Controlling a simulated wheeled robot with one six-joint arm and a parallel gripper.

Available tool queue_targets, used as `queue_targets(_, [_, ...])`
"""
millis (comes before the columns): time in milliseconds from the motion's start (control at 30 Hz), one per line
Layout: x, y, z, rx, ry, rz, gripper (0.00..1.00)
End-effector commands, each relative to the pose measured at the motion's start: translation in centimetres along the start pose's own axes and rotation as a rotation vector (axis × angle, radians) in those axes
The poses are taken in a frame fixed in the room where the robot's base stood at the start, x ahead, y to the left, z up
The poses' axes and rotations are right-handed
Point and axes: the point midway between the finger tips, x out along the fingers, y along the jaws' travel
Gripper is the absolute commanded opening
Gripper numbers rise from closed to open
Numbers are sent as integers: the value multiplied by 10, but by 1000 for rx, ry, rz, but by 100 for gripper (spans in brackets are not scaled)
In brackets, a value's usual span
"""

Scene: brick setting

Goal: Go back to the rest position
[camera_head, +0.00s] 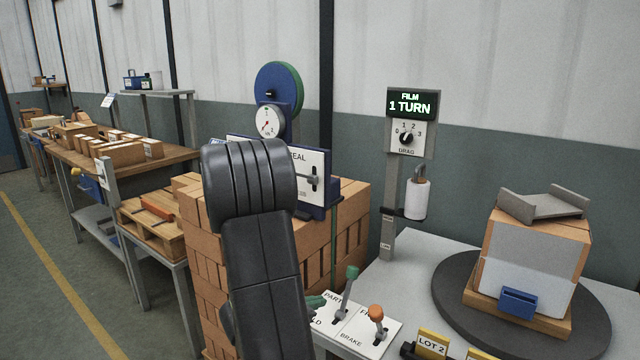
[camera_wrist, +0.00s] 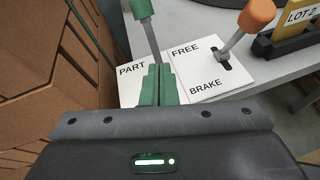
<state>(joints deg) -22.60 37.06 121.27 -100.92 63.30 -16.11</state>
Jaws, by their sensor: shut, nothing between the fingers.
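My gripper (camera_wrist: 157,84) has green fingers, which are together and empty in the wrist view. In the head view my dark arm stands in front, and the green fingertips (camera_head: 316,302) show beside the white lever plate (camera_head: 352,318). The plate carries a green-knobbed lever (camera_head: 351,274) and an orange-knobbed lever (camera_head: 377,312) marked FREE and BRAKE. In the wrist view the green lever (camera_wrist: 146,30) rises just beyond my fingers, and the orange lever (camera_wrist: 248,25) is to the right. I cannot tell whether my fingers touch the plate.
A stack of bricks (camera_head: 352,225) stands left of the grey table. A round turntable (camera_head: 450,292) carries a film-wrapped brick load (camera_head: 533,250). A post bears a display (camera_head: 412,103) reading FILM 1 TURN. A yellow LOT 2 tag (camera_head: 432,343) is at the front. Benches with boxes line the left.

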Motion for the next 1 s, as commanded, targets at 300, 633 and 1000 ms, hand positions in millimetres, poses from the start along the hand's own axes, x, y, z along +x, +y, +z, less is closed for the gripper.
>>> queue_targets(300, [-25, 0, -25, 0, -4, 2, 0])
queue_targets(633, [-30, 0, -29, 0, -4, 0, 0])
queue_targets(1000, [-28, -6, -36, 10, 13, -8, 0])
